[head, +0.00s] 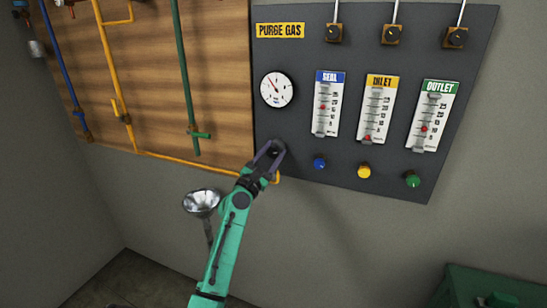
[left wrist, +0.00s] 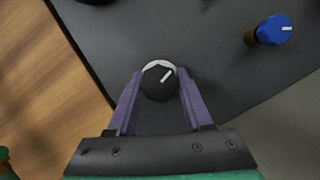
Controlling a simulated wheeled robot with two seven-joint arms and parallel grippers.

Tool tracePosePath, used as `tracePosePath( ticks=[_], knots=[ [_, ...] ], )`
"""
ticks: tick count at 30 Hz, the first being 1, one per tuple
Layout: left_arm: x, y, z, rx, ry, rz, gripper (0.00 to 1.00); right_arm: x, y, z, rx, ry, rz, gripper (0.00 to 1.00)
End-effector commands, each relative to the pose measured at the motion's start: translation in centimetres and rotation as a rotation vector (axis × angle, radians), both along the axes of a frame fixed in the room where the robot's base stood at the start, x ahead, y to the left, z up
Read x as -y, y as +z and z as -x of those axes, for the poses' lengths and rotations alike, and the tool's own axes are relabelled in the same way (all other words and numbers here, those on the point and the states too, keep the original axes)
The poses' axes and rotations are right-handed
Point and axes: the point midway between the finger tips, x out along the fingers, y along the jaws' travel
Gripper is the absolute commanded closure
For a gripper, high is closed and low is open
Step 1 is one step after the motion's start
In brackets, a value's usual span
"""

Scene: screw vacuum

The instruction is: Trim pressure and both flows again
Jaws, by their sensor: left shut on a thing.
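My left gripper (head: 270,154) is at the lower left of the dark purge gas panel (head: 300,100). In the left wrist view its purple fingers are shut on a black knob (left wrist: 158,80) with a white pointer mark tilted up and right. Above it is the round white pressure gauge (head: 277,90), its needle pointing up-left. To the right are the blue SEAL (head: 328,104), yellow INLET (head: 377,110) and green OUTLET (head: 434,116) flow tubes. The red mark is lowest in INLET. Below them are blue (head: 319,164), yellow (head: 364,171) and green (head: 412,179) knobs. My right gripper is out of view.
A wooden board (head: 220,80) with blue, yellow and green pipes is left of the panel. A metal funnel (head: 201,203) stands below it, beside my left arm. A green box (head: 490,290) is at the lower right. The space before the colored knobs is clear.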

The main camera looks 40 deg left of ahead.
Motion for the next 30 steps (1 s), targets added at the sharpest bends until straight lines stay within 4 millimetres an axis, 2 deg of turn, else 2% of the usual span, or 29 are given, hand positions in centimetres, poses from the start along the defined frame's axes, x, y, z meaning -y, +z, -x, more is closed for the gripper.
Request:
tracePosePath(
  ticks=[6,15,30],
  knots=[
    [0.0,-0.3,0.0,-0.07,-0.001,-0.192,1.0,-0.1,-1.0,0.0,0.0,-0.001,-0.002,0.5],
    [0.0,-0.2,0.0,-0.148,-0.003,-0.414,1.0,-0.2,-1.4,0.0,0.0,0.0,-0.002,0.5],
    [0.0,-0.2,0.0,-0.201,-0.003,-0.561,1.0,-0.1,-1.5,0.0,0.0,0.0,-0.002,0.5]
  ],
)
